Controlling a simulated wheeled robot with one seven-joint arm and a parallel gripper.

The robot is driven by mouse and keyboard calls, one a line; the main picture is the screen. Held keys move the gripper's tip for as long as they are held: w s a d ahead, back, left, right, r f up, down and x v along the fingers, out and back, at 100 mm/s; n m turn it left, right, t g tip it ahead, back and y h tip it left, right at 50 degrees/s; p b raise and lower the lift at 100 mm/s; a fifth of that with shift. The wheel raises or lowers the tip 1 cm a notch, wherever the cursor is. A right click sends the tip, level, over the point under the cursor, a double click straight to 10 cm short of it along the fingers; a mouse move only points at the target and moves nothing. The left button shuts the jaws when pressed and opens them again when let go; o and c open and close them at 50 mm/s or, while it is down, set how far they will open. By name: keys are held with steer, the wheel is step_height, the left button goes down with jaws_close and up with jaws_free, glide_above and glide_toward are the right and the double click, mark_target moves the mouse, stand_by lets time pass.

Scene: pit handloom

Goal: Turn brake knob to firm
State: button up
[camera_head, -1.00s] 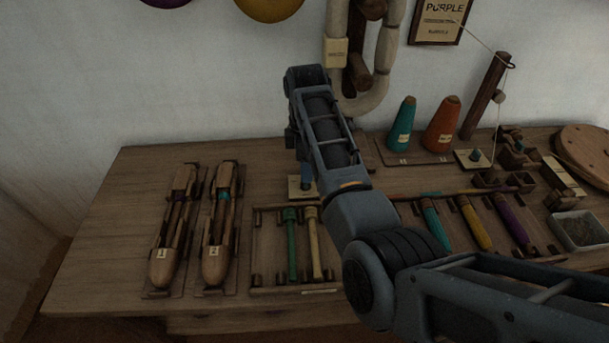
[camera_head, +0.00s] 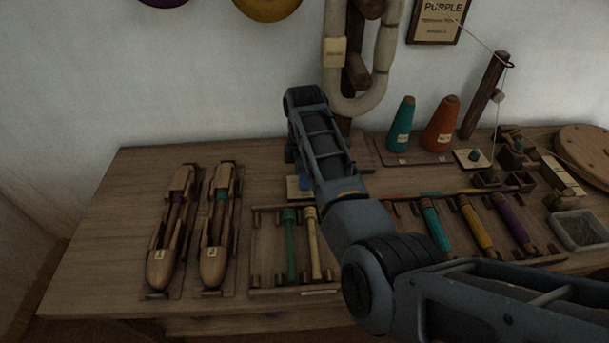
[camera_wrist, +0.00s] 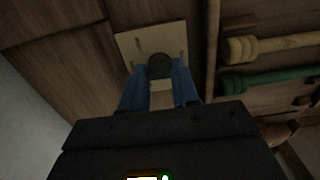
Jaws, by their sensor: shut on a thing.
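The brake knob (camera_wrist: 160,63) is a dark round knob on a square cream plate (camera_wrist: 135,42), with thin dark marks on the plate. In the wrist view my gripper (camera_wrist: 160,74) has its two blue fingers on either side of the knob, shut on it. In the head view the same cream plate (camera_head: 293,189) lies on the bench behind the green and cream bobbins. A blue finger of my gripper (camera_head: 305,184) shows over it. The knob itself is hidden there by my arm, and I cannot read its setting.
Green (camera_head: 290,245) and cream (camera_head: 312,243) bobbins lie in a rack just in front. Two wooden shuttles (camera_head: 166,247) lie to the left. Teal (camera_head: 403,125) and orange (camera_head: 441,124) cones stand behind right. The bench's left end is clear.

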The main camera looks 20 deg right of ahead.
jaws_close()
steer(key=shift+m+p, duration=0.3)
steer(key=shift+r+m+p, duration=0.15)
steer(key=shift+m+p, duration=0.6)
steer(key=shift+m, duration=0.15)
steer(key=m+p, duration=0.1)
steer(key=m, duration=0.2)
steer(key=shift+m+p, duration=0.3)
steer(key=shift+p, duration=0.1)
steer(key=m+p, duration=0.1)
steer(key=m, duration=0.4)
steer(key=shift+m+p, duration=0.3)
steer(key=shift+m, duration=0.1)
steer(key=shift+f, duration=0.2)
